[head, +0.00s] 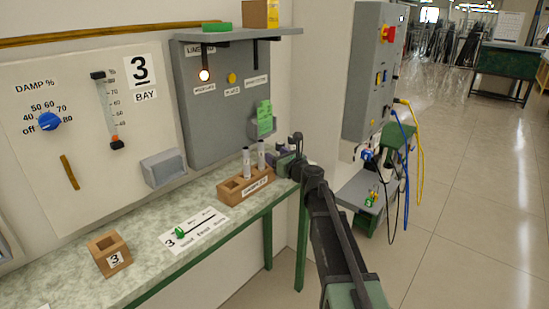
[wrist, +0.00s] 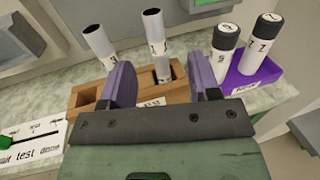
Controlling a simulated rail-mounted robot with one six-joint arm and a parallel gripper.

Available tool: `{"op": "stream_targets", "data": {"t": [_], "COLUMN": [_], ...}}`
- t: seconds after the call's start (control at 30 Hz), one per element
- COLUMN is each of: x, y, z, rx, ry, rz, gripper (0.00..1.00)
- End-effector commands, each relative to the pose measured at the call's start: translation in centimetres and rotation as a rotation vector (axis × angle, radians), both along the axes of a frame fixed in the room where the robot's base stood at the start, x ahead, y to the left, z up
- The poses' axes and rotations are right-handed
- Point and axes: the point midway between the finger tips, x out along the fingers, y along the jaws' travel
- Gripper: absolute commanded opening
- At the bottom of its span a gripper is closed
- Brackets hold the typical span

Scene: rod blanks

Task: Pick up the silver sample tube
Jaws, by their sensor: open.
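Two pale tubes with grey, silvery upper ends stand in a wooden rack (head: 233,192), which also shows in the wrist view (wrist: 85,98). The left tube (wrist: 101,46) is marked 3 and leans in the picture. The right tube (wrist: 157,47) is marked 1. In the head view they are the left tube (head: 246,163) and right tube (head: 261,157). I cannot tell which one is meant as silver. My gripper (wrist: 162,75) is open, and its purple fingers appear either side of the tube marked 1. I cannot tell how far off it is; no contact shows.
A purple holder (wrist: 252,82) with two black-capped tubes (wrist: 263,50) stands right of the rack. A wooden block (head: 108,254) marked 3 and a label card (head: 200,225) lie left on the bench. A grey panel (head: 212,110) and shelf (head: 235,35) stand behind.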

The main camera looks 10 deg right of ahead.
Motion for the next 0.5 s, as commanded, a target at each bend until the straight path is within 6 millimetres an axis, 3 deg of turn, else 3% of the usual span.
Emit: {"op": "stream_targets", "data": {"t": [0.17,0.5], "x": [0.2,5.1], "y": [0.1,2.2], "z": [0.0,0.0], "rx": [0.034,0.029], "ry": [0.017,0.016], "rz": [-0.001,0.002], "gripper": [0.56,0.56]}}
